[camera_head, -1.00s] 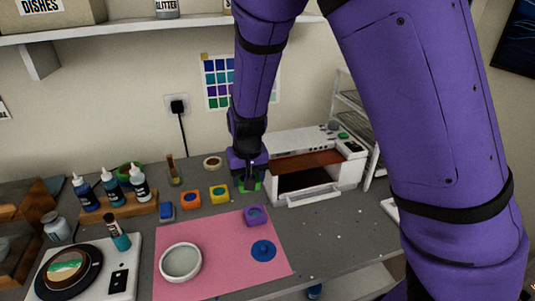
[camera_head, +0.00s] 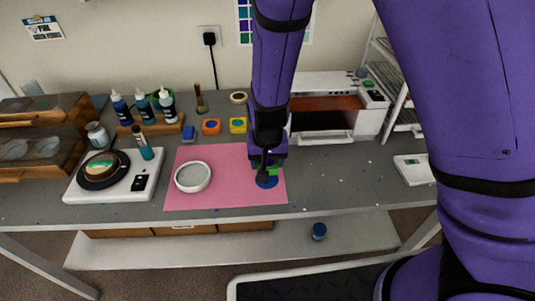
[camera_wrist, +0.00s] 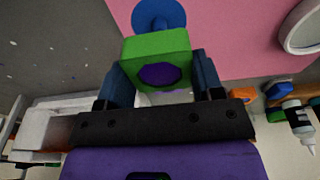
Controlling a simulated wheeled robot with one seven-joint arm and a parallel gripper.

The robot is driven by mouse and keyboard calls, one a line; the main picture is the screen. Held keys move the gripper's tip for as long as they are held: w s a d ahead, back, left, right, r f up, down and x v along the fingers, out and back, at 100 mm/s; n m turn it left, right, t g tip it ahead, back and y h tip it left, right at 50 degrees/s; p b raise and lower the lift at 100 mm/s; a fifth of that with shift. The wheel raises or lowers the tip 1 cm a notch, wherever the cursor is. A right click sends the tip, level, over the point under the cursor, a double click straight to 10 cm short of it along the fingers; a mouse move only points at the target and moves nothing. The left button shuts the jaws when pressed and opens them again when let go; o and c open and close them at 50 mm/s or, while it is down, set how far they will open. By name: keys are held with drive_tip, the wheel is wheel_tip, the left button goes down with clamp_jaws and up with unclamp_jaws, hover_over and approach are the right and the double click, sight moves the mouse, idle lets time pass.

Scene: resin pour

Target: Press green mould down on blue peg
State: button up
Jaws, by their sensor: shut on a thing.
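The green mould (camera_wrist: 147,47) is a square block with a round hole that looks purple inside. My gripper (camera_wrist: 160,73) is shut on it, one finger on each side. In the head view the mould (camera_head: 277,165) shows partly behind my gripper (camera_head: 266,158). The blue peg's round base (camera_head: 266,183) lies on the pink mat just below and in front of the mould. In the wrist view the blue round base (camera_wrist: 157,14) shows beyond the mould. The peg's upper part is mostly hidden, and I cannot tell whether the mould touches it.
The pink mat (camera_head: 218,195) holds a white round dish (camera_head: 193,177) at left. A white open-fronted machine (camera_head: 325,138) stands at back right. The grey table right of the mat (camera_head: 350,175) is mostly clear.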

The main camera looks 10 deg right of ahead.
drive_tip(key=shift+f, duration=1.75)
drive_tip(key=shift+f, duration=0.8)
idle(1.0)
drive_tip(key=o, duration=1.1)
drive_tip(key=shift+r, duration=0.1)
drive_tip(key=shift+r, duration=3.9)
